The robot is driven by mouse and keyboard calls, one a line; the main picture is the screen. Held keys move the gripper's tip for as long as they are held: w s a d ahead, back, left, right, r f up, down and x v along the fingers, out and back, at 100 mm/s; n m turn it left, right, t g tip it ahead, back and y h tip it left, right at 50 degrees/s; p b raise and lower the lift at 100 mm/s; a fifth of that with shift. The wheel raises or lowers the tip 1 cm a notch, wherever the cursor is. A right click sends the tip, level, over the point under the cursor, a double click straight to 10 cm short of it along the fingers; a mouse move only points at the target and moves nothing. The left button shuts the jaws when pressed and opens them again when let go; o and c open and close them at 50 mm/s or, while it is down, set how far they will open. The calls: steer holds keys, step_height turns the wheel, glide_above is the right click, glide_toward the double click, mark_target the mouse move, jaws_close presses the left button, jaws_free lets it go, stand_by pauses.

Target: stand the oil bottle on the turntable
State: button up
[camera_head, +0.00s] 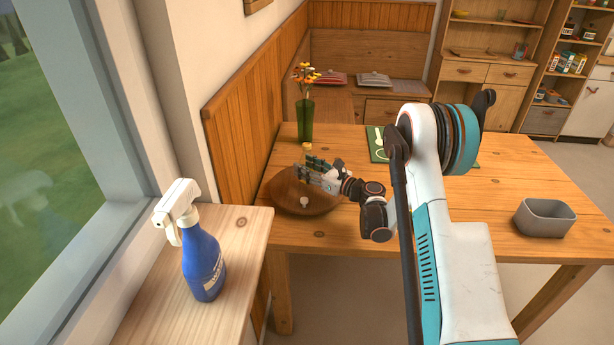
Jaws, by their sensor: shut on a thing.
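The turntable (324,207) is a round dark wooden disc on the near left part of the wooden table. My gripper (309,170) is shut on the oil bottle (306,149), above the turntable's back part. Only small yellowish parts of the bottle show around the fingers, and it looks roughly upright. The fingers hide most of it, and I cannot tell whether its base touches the turntable. A small whitish round-topped item (304,202) is on the turntable, in front of the gripper.
A green vase with flowers (305,118) stands behind the turntable. A green mat (377,146) lies partly behind my arm. A grey bin (545,218) is at the table's right. A blue spray bottle (203,262) stands on the sill at the near left.

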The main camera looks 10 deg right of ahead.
steer(key=shift+f, duration=1.2)
steer(key=shift+f, duration=0.1)
steer(key=o, duration=1.3)
steer(key=shift+s+d, duration=0.15)
steer(key=p+v, duration=0.3)
steer(key=v, duration=0.8)
steer(key=shift+s+d, duration=0.2)
steer(key=shift+d, duration=0.05)
